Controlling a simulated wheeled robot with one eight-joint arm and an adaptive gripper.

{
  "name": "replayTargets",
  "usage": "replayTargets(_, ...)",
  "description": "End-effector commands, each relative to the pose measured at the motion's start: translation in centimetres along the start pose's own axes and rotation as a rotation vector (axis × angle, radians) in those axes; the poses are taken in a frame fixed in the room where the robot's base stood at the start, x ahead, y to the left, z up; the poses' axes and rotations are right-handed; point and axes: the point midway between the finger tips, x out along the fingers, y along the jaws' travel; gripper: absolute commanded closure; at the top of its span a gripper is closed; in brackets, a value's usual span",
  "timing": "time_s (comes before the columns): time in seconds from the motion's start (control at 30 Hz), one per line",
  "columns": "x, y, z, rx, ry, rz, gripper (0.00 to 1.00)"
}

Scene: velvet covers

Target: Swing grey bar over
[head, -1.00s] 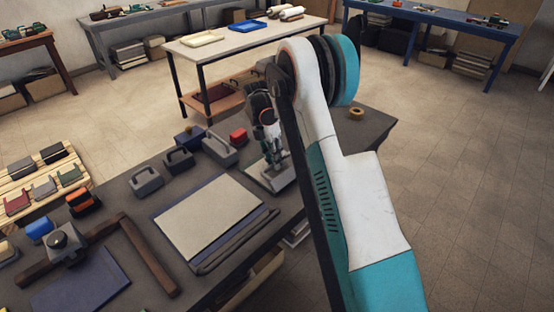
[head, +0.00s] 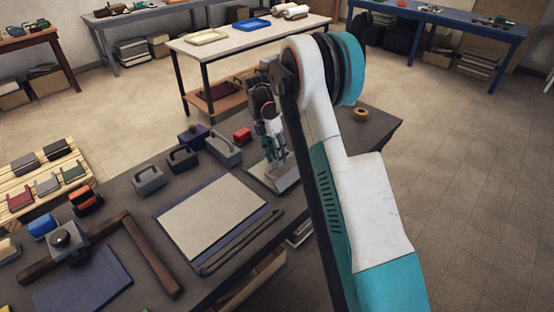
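A long dark grey bar (head: 240,243), seemingly made of two parallel strips, lies along the near edge of a blue cover board (head: 182,252) with a pale sheet (head: 211,216) on it. My gripper (head: 277,158) points down over a light grey flat plate (head: 281,177) at the right of the bench, beyond the bar's right end and apart from it. My fingers are small and dark here, partly hidden by my arm. I cannot tell whether they are open or whether they touch the plate.
Grey handled blocks (head: 183,158) and a red block (head: 242,135) stand behind the sheet. A brown corner frame (head: 152,256) and a grey knobbed block (head: 68,242) are at left. A tape roll (head: 361,114) lies at the far right. My arm covers the bench's right part.

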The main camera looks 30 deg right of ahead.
Motion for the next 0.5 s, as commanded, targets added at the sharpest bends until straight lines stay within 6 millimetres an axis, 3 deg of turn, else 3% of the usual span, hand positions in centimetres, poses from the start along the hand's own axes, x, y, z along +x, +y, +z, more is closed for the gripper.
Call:
replayTargets(0.3, -6.5, 0.1, -0.1, -0.002, 0.0, 0.001, 0.67)
replayTargets(0.5, -9.3, 0.1, -0.2, -0.002, 0.0, 0.001, 0.67)
